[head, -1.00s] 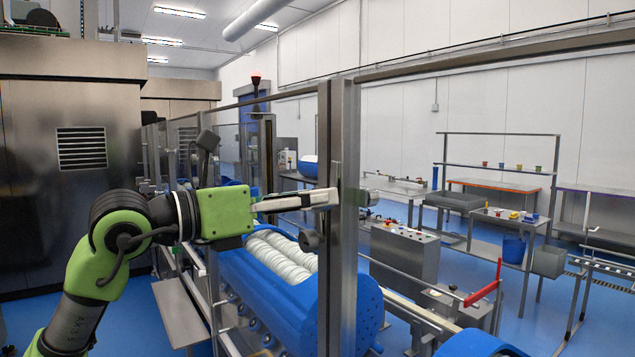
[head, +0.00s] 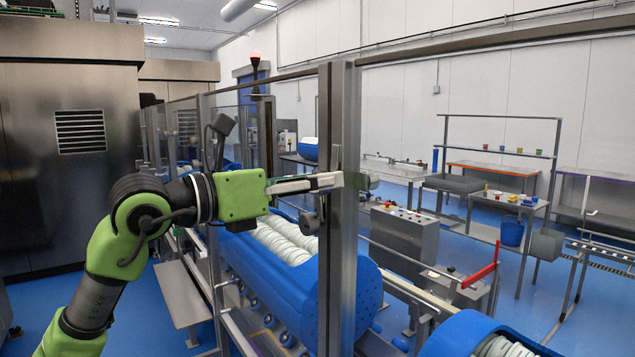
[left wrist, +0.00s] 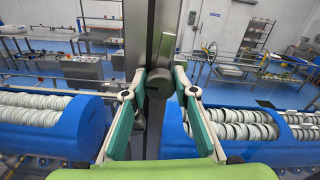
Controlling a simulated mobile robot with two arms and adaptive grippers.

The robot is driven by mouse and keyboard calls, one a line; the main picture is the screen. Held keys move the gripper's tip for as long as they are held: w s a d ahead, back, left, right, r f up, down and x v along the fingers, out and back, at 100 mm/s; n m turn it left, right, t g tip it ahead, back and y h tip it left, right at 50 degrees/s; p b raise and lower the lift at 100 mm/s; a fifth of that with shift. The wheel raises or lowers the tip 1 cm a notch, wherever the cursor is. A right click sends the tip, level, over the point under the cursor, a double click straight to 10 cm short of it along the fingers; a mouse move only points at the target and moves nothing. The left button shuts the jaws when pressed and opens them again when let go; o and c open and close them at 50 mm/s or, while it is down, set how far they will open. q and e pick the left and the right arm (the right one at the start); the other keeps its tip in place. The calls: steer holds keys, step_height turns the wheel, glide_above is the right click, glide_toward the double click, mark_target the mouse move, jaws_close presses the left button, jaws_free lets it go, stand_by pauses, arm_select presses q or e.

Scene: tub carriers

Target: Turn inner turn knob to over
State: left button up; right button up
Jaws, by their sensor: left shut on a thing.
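A dark round turn knob (left wrist: 158,85) shows in the left wrist view between the fingers of my left gripper (left wrist: 159,76), against a steel post (left wrist: 150,130). In the head view my left gripper (head: 338,181) reaches in from the left, its near finger crossing the front of the post (head: 338,120). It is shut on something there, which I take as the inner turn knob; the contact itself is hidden. A dark round knob (head: 308,223) also shows just below the fingers in the head view; I cannot tell if it is the same one. My right gripper is not in view.
A blue tub (head: 265,285) with white coiled contents stands behind the post, and another blue tub (head: 450,335) is at lower right. A control box (head: 405,240) and a red lever (head: 482,262) stand beyond. Rails and fence posts run along the left.

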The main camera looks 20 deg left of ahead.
arm_select(q)
steer(key=m+b, duration=0.2)
steer(key=m, duration=0.1)
steer(key=shift+f, duration=0.1)
steer(key=m+b, duration=0.2)
steer(key=m, duration=0.3)
steer(key=shift+s+d+m+b, duration=0.1)
steer(key=shift+m+b, duration=0.2)
steer(key=m+b, duration=0.1)
steer(key=m, duration=0.3)
steer(key=shift+m+b, duration=0.7)
steer(key=shift+m, duration=1.4)
steer(key=o, duration=1.1)
